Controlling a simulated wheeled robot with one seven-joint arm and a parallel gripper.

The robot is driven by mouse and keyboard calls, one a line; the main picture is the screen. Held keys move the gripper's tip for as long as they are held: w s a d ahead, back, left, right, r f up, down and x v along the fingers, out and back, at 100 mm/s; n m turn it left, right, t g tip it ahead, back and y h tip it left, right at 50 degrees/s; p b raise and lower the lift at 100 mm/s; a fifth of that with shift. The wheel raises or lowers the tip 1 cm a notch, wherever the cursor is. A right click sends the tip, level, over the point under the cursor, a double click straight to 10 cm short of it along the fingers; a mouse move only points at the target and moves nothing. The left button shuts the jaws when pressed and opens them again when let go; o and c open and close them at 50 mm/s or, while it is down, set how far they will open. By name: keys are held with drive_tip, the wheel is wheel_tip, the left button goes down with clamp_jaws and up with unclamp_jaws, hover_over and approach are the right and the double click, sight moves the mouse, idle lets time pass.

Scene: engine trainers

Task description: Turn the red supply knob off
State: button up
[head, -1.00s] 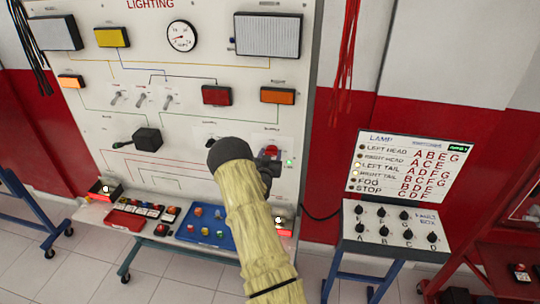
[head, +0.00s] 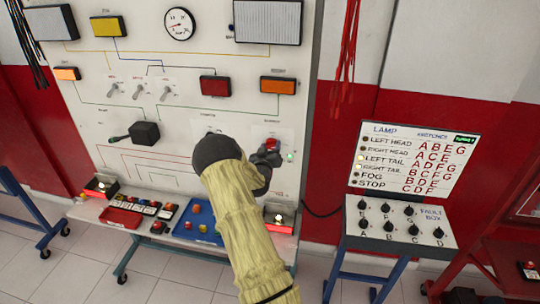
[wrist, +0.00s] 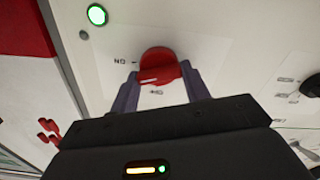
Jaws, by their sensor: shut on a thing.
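The red supply knob (head: 272,141) sits on the lower right of the upright white lighting board. In the wrist view the knob (wrist: 158,65) stands between my two fingers, which are shut on its sides. A white mark shows on its lower part, and an upside-down "ON" label is printed to its left. A second label below it is too small to read surely. My gripper (wrist: 160,90) also shows in the head view (head: 268,153), up against the knob. A green lamp (head: 290,156) beside the knob is lit, as the wrist view also shows (wrist: 96,15).
A dark switch box with a lever (head: 145,133) is on the board to the left. A shelf below holds a blue tray (head: 178,228) and a red tray (head: 119,217). A fault box (head: 400,232) with several black knobs stands at the right.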

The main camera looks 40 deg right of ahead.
drive_tip(key=n+b, duration=0.3)
drive_tip(key=b, duration=0.1)
drive_tip(key=shift+w+a+f+n, duration=0.1)
drive_tip(key=shift+a+f+n, duration=0.05)
drive_tip(key=shift+f+n, duration=0.2)
drive_tip(key=n+b, duration=0.3)
drive_tip(key=shift+n, duration=0.35)
drive_tip(key=n+b, duration=0.3)
drive_tip(key=n, duration=0.1)
drive_tip(key=shift+n+b, duration=0.65)
drive_tip(key=shift+n, duration=0.75)
drive_tip(key=shift+r, duration=0.1)
drive_tip(key=o, duration=1)
